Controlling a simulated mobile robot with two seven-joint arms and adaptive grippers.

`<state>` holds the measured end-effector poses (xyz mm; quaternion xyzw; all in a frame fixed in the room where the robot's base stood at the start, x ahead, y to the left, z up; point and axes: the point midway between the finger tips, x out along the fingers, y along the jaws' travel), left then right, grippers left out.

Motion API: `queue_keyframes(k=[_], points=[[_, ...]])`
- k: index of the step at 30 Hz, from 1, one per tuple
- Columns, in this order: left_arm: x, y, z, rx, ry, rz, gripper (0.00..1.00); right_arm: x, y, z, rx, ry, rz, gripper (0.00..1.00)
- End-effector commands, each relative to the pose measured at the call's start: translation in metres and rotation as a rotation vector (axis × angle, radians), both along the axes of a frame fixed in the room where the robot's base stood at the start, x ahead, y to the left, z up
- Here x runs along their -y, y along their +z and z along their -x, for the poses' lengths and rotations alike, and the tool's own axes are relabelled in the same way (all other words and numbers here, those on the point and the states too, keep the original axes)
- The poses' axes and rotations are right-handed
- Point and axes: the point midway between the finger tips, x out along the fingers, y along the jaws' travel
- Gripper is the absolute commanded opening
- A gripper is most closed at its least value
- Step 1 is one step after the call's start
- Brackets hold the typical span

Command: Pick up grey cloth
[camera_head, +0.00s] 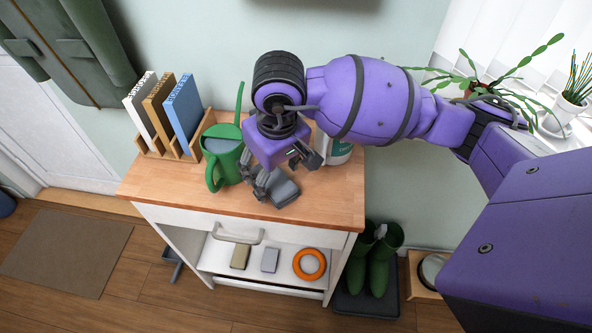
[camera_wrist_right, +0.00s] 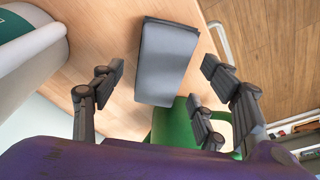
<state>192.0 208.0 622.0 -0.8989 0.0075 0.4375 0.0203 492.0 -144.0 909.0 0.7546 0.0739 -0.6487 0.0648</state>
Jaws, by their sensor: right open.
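The grey cloth (camera_head: 285,192) is a folded, flat pad lying on the wooden top of the cabinet near its front edge. In the right wrist view, the cloth (camera_wrist_right: 166,60) is in the upper middle, between the fingers but beyond them. My right gripper (camera_head: 289,171) is open and empty, just above and behind the cloth; it also shows in the right wrist view (camera_wrist_right: 163,85) with its fingers spread apart. The gripper partly hides the cloth in the head view. No contact with the cloth is visible. My left gripper is not in view.
A green watering can (camera_head: 222,150) stands close left of my gripper. A white container (camera_head: 337,150) stands close right, partly hidden. Books in a wooden rack (camera_head: 172,145) are further left. An orange ring (camera_head: 309,264) and two small blocks lie on the shelf below. The front right top is clear.

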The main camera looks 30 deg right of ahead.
Motion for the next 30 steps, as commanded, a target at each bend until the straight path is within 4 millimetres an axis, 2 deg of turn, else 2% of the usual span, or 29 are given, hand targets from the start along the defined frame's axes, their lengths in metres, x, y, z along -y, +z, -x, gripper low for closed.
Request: queue_keyframes(k=[6, 13, 24, 25, 26, 30], points=[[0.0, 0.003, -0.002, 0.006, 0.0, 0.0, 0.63, -0.001, -0.022, -0.004, 0.002, 0.001, -0.002, 0.67], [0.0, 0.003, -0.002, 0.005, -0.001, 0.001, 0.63, -0.001, -0.023, -0.004, 0.002, 0.001, -0.001, 0.67], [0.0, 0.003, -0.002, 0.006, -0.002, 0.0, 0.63, -0.001, -0.023, -0.004, 0.002, 0.0, -0.001, 0.19], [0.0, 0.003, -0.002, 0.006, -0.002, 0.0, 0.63, -0.001, -0.023, -0.004, 0.002, 0.0, -0.002, 0.19], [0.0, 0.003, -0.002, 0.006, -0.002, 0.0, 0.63, -0.001, -0.023, -0.004, 0.002, 0.0, -0.001, 0.14], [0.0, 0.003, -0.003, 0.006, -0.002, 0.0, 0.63, -0.001, -0.023, -0.004, 0.002, 0.0, -0.002, 0.14]])
